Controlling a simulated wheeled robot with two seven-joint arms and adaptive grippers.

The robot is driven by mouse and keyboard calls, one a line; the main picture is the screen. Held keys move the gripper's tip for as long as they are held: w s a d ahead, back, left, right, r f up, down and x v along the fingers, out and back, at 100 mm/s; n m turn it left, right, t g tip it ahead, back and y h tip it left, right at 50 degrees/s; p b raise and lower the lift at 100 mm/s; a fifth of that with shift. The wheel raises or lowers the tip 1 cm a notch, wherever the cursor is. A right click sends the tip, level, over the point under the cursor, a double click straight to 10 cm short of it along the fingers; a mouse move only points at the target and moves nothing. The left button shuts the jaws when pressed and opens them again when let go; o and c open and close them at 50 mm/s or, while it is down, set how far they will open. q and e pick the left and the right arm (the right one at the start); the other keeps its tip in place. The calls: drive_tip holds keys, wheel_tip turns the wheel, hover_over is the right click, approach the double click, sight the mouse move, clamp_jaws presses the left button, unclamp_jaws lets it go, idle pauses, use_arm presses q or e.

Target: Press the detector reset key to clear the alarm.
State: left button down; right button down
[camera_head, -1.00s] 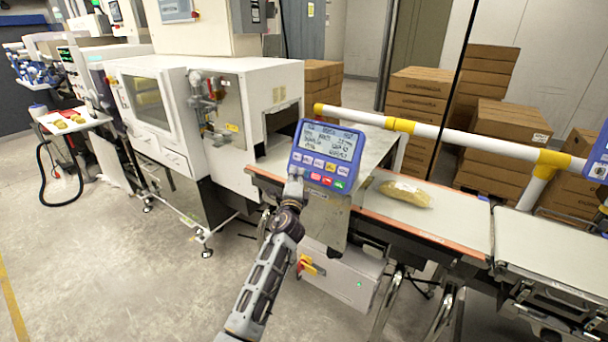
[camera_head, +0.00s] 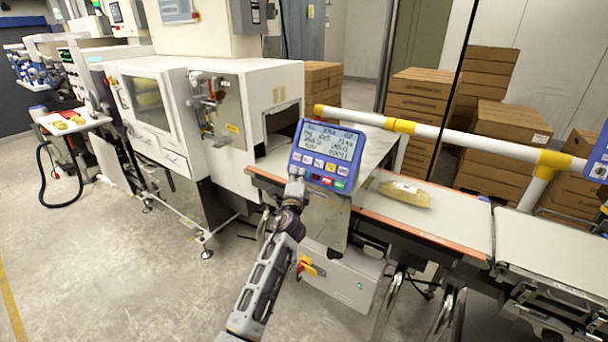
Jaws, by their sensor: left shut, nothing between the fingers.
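The blue detector panel (camera_head: 327,157) stands over the belt in the middle of the head view. It has a lit text screen (camera_head: 328,143) and rows of coloured keys, with red and green ones in the bottom row. I cannot read the key labels, so I cannot tell which is the reset key. My left gripper (camera_head: 296,177) is shut and empty at the panel's lower left corner. Its tip covers that corner; whether it touches a key is not clear. My right gripper is not in view.
A yellowish bag (camera_head: 405,194) lies on the belt (camera_head: 440,221) right of the panel. A white and yellow rail (camera_head: 440,133) runs behind. A second blue panel (camera_head: 599,160) is at the right edge. A white machine (camera_head: 225,120) stands at left.

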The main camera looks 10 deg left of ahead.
use_arm(q)
drive_tip(key=shift+s, duration=0.1)
drive_tip(key=shift+s+a+r+p, duration=0.2)
drive_tip(key=shift+s+r+p, duration=0.15)
drive_tip(key=shift+s+p, duration=0.3)
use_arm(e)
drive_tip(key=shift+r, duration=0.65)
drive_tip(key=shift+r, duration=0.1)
